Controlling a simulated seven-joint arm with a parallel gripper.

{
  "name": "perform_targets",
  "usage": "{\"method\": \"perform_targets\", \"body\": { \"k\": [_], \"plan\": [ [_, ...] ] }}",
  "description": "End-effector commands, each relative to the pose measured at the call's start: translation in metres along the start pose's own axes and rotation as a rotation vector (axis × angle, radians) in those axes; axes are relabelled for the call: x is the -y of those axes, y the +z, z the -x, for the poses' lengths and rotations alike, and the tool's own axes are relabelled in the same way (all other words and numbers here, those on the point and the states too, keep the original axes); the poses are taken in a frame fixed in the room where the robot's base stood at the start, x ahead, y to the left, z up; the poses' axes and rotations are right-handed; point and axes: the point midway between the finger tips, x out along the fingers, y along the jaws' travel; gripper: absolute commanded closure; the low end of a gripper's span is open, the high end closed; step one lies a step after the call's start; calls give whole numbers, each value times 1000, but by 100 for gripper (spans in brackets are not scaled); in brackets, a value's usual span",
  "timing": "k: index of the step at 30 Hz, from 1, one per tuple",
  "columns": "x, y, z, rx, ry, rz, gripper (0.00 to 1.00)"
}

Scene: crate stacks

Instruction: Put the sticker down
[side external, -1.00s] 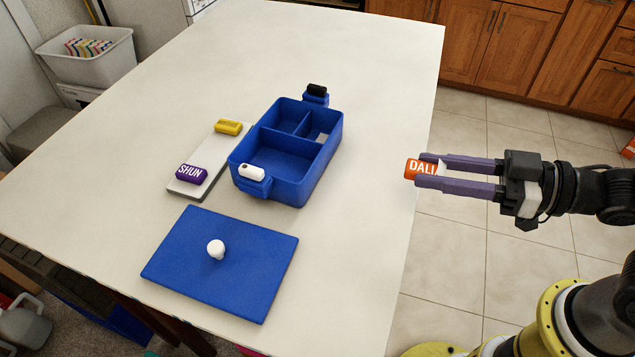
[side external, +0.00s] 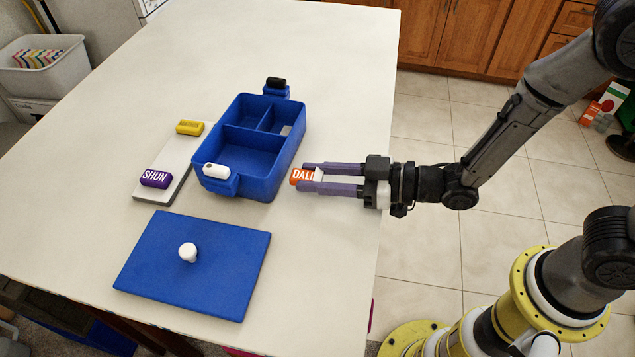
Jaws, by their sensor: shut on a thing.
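An orange sticker block with white lettering "DALI" (side external: 301,176) is between the purple fingertips of my gripper (side external: 312,176). My gripper is shut on it, just right of the blue crate (side external: 262,187). Gripper and block look apart from the crate wall; their height above the table cannot be told. The block's right part is hidden between the fingers. A purple "SHUN" block (side external: 156,179) and a yellow block (side external: 190,127) lie on a pale board (side external: 168,186) left of the crate. A white piece (side external: 216,170) and a black piece (side external: 277,83) sit on the crate's end tabs.
The crate has several compartments. A blue lid (side external: 195,270) with a white knob (side external: 188,252) lies flat in front of it. The white table (side external: 325,80) is clear behind and to the right. A bin (side external: 45,80) stands beyond the left edge.

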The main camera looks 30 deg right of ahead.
Motion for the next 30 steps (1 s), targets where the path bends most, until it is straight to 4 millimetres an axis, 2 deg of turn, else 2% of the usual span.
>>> {"method": "perform_targets", "body": {
  "k": [1,4,18,19,21,23,30],
  "plan": [
    [0,10,-1,7,0,-2,100],
    [0,20,-2,6,1,-2,100],
    [0,26,-3,2,1,-1,100],
    [0,25,-3,1,1,0,59],
    [0,25,-3,1,1,0,46],
    [0,25,-3,1,1,0,36],
    [0,25,-3,1,1,0,34]
  ]
}}
